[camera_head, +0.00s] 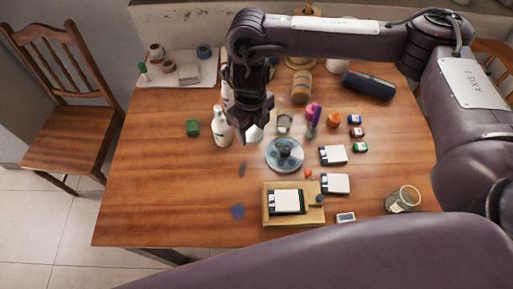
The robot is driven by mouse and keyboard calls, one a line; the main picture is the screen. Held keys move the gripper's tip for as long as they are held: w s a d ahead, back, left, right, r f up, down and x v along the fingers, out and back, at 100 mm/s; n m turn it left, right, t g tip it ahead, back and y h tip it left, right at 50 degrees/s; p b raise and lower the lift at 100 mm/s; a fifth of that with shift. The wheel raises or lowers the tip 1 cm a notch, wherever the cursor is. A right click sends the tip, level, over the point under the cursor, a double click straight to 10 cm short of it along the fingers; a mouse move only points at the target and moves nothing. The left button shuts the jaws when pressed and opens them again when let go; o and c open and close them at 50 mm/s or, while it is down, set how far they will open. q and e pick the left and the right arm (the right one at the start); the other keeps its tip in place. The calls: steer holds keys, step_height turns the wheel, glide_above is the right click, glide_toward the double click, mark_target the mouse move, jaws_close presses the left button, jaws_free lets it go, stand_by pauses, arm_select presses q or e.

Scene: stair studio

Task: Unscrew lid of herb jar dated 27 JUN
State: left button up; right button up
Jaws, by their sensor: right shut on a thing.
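My right gripper (250,133) reaches down over the back middle of the wooden table, seen from above. It is shut on a whitish item (256,133), which the fingers partly hide; I cannot tell whether it is a jar, a lid or a bottle. No date can be read on any container, so I cannot tell which is the 27 JUN herb jar. A clear glass jar (403,199) stands at the right front. A small glass (284,123) stands right of the gripper, and a brownish labelled jar (301,87) behind it. My left gripper is not in view.
A white bottle (221,130) stands just left of the gripper. A blue plate (285,155) with a dark item lies to its right. A wooden board (311,215) with a white-and-black box lies at the front. The table's left front (150,200) is clear.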

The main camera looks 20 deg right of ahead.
steer(key=b, duration=0.2)
glide_above(252, 161)
step_height(252, 161, down, 10)
steer(key=shift+f, duration=0.1)
step_height(252, 161, down, 3)
steer(key=shift+f+b, duration=0.15)
steer(key=shift+b, duration=0.4)
steer(key=shift+f, duration=0.15)
steer(key=shift+f, duration=0.1)
steer(key=o, duration=1.1)
